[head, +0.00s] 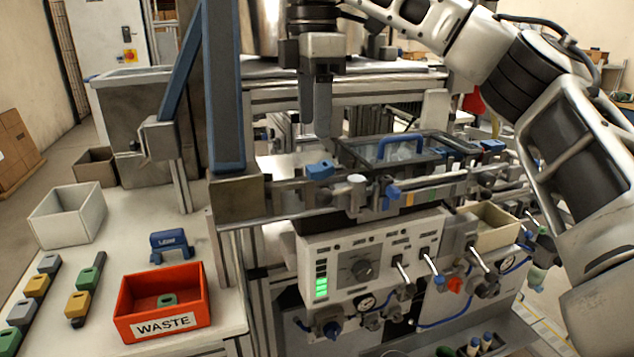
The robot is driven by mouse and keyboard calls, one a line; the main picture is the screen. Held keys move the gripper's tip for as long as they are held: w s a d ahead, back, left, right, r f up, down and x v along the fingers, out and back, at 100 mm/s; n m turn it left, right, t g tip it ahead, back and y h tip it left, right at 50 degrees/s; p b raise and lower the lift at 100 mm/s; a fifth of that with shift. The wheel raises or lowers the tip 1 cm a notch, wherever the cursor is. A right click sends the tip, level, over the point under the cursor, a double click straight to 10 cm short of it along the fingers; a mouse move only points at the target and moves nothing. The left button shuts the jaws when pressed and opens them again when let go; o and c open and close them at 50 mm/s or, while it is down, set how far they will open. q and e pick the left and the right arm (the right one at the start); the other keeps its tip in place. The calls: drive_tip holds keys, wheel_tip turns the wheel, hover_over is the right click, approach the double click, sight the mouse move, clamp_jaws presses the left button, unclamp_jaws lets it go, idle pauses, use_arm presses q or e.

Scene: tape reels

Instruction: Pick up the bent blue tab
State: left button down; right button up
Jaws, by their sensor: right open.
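My right gripper (317,132) hangs from the upper middle, fingers pointing down, seen nearly edge-on. It is open, with nothing seen between its fingers. A small blue piece (320,170) sits just below the fingertips on the machine's front rail, apart from them in the picture; it may be the bent blue tab, but its bend is not clear. A smaller blue piece (393,191) is on the rail further right. My left gripper is not in view.
A red WASTE bin (165,325) holding a small green piece stands on the left table (120,268), near a white open box (68,232). A blue upright (224,90) rises left of the gripper. A blue-handled clear cover (400,135) lies right of it.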

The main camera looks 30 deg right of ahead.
sight(315, 168)
drive_tip(key=shift+s+f, duration=0.1)
drive_tip(key=shift+f, duration=0.85)
drive_tip(key=shift+d+f+p, duration=0.15)
drive_tip(key=shift+f+p, duration=0.2)
drive_tip(key=shift+f, duration=2.35)
drive_tip(key=shift+c, duration=0.3)
drive_tip(key=c, duration=1)
